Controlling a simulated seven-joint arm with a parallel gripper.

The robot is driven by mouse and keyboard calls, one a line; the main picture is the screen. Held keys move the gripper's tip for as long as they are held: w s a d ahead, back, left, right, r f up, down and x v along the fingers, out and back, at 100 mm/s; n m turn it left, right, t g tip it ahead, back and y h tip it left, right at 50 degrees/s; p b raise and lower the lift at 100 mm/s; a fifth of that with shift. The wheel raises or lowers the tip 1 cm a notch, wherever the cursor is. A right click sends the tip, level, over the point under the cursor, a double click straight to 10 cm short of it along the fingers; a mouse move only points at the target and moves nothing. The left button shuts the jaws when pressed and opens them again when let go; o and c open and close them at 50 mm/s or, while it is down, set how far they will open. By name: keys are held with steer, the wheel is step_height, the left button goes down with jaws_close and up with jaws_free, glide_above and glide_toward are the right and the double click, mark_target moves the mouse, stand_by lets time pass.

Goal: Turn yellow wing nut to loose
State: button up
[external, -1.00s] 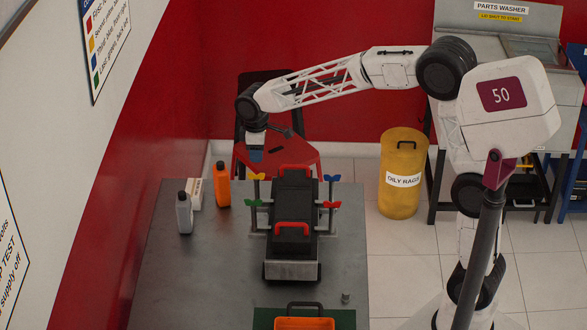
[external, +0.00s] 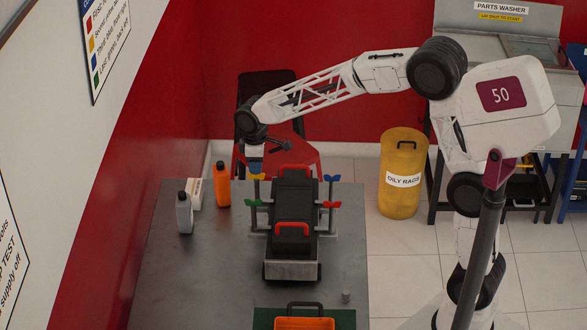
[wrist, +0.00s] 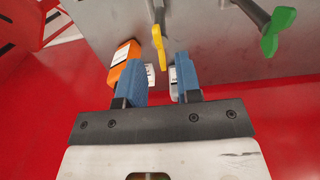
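The yellow wing nut (external: 257,177) sits on a post at the far left corner of the black engine trainer (external: 294,210). In the wrist view the yellow wing nut (wrist: 160,50) appears between and beyond the fingertips, on the end of a grey rod. My gripper (wrist: 161,68) has two blue-padded fingers, apart with nothing between the pads. In the external view my gripper (external: 255,165) is just above the yellow wing nut, overlapping it in the picture; contact cannot be told. The green wing nut (external: 255,202) is nearer the camera and also shows in the wrist view (wrist: 278,30).
A blue wing nut (external: 332,178) and a red wing nut (external: 331,204) stand on the trainer's right side. An orange bottle (external: 222,184), a grey bottle (external: 184,212) and a white box (external: 195,194) stand left. An orange bin (external: 304,323) is at the front.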

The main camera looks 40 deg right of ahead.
steer(key=shift+f, duration=1.7)
jaws_close()
